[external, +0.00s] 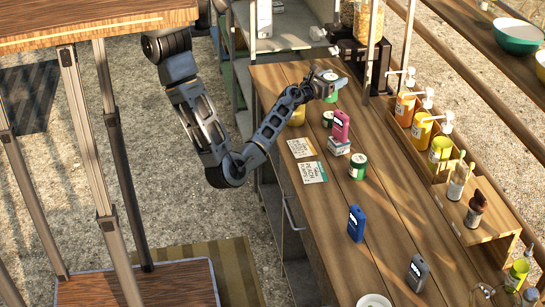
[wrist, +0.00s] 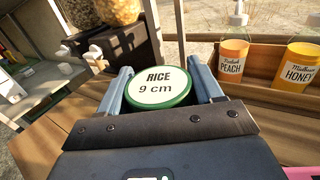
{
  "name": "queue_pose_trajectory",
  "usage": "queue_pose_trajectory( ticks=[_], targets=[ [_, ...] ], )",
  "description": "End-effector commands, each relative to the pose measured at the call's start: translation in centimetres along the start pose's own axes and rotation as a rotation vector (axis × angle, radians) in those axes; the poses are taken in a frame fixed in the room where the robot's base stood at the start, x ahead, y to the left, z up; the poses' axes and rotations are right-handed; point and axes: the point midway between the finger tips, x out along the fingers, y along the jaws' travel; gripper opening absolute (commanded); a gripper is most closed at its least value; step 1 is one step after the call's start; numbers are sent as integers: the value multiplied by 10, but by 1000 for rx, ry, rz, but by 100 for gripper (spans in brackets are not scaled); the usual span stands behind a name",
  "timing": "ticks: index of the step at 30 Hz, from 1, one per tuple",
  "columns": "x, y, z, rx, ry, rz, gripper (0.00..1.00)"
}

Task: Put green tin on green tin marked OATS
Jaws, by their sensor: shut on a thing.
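My gripper (external: 328,84) is over the far part of the wooden counter in the external view. In the wrist view my gripper (wrist: 162,85) is shut on a green tin (wrist: 160,87), one finger on each side. Its pale lid reads RICE 9 cm and faces the camera. A bit of this green tin (external: 332,97) shows under the gripper in the external view. A small green tin (external: 327,119) stands just in front of it, and a larger green tin with a white lid (external: 358,166) stands nearer the camera. I cannot read OATS on either.
A yellow item (external: 297,116) stands left of the small tin. A pink device (external: 340,125) stands by a white box (external: 339,146). Two cards (external: 301,147) lie at the left edge. A bottle rack (external: 420,135) lines the right side. A blue device (external: 356,223) stands nearer.

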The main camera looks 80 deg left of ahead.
Motion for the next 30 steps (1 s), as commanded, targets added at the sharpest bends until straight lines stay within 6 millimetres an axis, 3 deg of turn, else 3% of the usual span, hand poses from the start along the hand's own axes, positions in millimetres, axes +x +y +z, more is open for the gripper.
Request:
queue_pose_trajectory(
  ticks=[3,10,18,30],
  targets=[
    [15,9,6,-2,-1,26,24],
    [27,14,10,1,1,42,24],
    [28,14,-32,4,2,40,24],
    [28,14,-77,3,3,41,24]
  ],
)
